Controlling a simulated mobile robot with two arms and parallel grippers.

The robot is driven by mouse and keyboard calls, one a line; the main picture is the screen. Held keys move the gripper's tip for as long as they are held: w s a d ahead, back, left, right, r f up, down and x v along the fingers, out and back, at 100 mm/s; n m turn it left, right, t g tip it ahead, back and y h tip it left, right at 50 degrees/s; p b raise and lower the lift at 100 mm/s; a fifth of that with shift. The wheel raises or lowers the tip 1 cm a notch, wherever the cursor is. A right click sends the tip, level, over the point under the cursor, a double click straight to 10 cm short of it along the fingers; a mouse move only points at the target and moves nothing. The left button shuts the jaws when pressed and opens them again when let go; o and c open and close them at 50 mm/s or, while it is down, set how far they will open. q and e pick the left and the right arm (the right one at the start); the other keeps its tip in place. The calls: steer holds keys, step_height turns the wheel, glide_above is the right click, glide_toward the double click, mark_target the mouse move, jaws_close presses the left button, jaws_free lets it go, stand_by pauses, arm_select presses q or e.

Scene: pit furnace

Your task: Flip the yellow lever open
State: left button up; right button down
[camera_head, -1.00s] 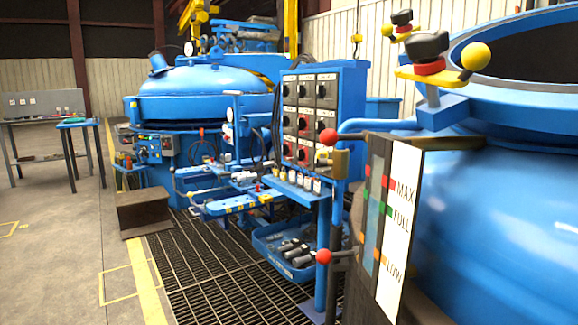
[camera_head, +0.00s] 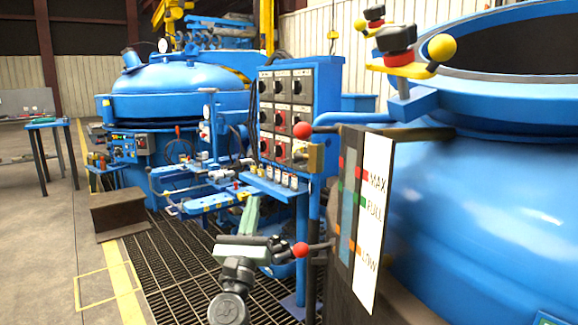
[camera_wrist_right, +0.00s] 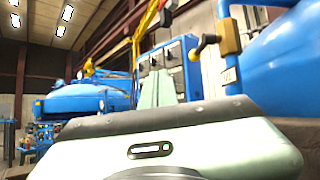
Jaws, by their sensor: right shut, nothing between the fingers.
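A yellow lever (camera_head: 407,67) with a yellow ball knob (camera_head: 442,47) and a black-and-red hub sits on a blue bracket at the rim of the large blue vessel on the right. A second, similar yellow lever (camera_head: 379,28) stands behind it, partly hidden. My right gripper (camera_head: 252,207) is low in the middle of the head view, well below and left of both levers. Its pale green fingers, also in the right wrist view (camera_wrist_right: 158,88), are together and empty. My left gripper is out of view.
A brown block (camera_head: 119,212) sits on the left beside the floor grating.

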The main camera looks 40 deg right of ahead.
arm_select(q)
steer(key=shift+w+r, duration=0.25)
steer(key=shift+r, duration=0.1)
arm_select(e)
steer(key=d+m+g, duration=0.1)
steer(key=m+g, duration=0.1)
steer(key=m, duration=0.1)
steer(key=w+d+m+g+h, duration=0.1)
steer(key=d+m+g, duration=0.1)
steer(key=m, duration=0.2)
steer(key=d+m+g+h, duration=0.1)
steer(key=m+g, duration=0.1)
steer(key=m, duration=0.1)
steer(key=shift+w+d+f+g, duration=0.15)
steer(key=shift+w+g, duration=0.15)
steer(key=shift+g, duration=0.1)
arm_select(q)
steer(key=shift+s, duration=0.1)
